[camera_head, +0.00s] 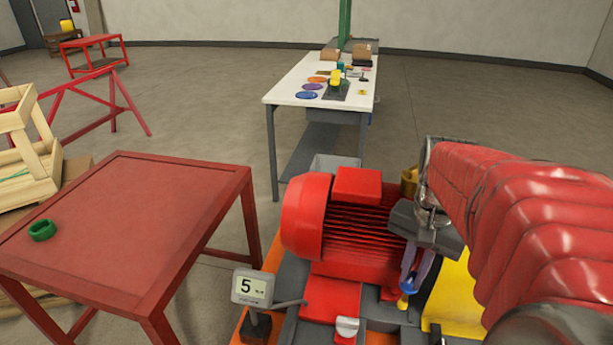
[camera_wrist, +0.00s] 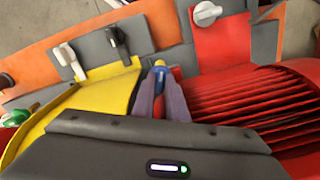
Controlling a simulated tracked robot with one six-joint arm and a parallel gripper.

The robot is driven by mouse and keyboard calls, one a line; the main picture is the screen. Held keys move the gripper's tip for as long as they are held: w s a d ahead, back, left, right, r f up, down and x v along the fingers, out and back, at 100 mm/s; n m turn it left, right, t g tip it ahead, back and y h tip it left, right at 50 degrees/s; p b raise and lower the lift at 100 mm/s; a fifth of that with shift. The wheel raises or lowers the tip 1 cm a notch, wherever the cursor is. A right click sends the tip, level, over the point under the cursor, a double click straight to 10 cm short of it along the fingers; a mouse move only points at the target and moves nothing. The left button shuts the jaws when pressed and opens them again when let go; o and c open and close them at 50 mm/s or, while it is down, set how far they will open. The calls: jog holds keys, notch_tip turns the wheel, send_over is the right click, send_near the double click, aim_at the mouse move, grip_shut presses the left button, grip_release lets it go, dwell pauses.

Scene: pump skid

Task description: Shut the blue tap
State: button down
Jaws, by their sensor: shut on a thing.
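The blue tap (camera_head: 408,284) is low on the pump skid, just right of the red motor, with a yellow end showing below it. In the wrist view the blue tap (camera_wrist: 160,70) shows between and just beyond the fingertips. My gripper (camera_head: 411,268) reaches down to it from above, and its two purple-grey fingers are closed on the blue handle. In the wrist view my gripper (camera_wrist: 159,98) has one finger on each side of the blue part. Most of the handle is hidden by the fingers, so I cannot tell its angle.
The finned red motor (camera_head: 350,225) stands close left of my gripper; a yellow cover (camera_head: 455,295) is to the right. A display (camera_head: 252,288) reads 5. A white knob (camera_wrist: 208,13), a white lever (camera_wrist: 70,60) and a black lever (camera_wrist: 118,42) are nearby.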

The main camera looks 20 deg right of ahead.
jog(key=m, duration=0.6)
jog(key=shift+w+m, duration=0.15)
jog(key=shift+m, duration=0.15)
jog(key=m, duration=0.6)
jog(key=shift+m, duration=0.3)
jog(key=c, duration=1.8)
grip_release()
jog(key=shift+o, duration=0.2)
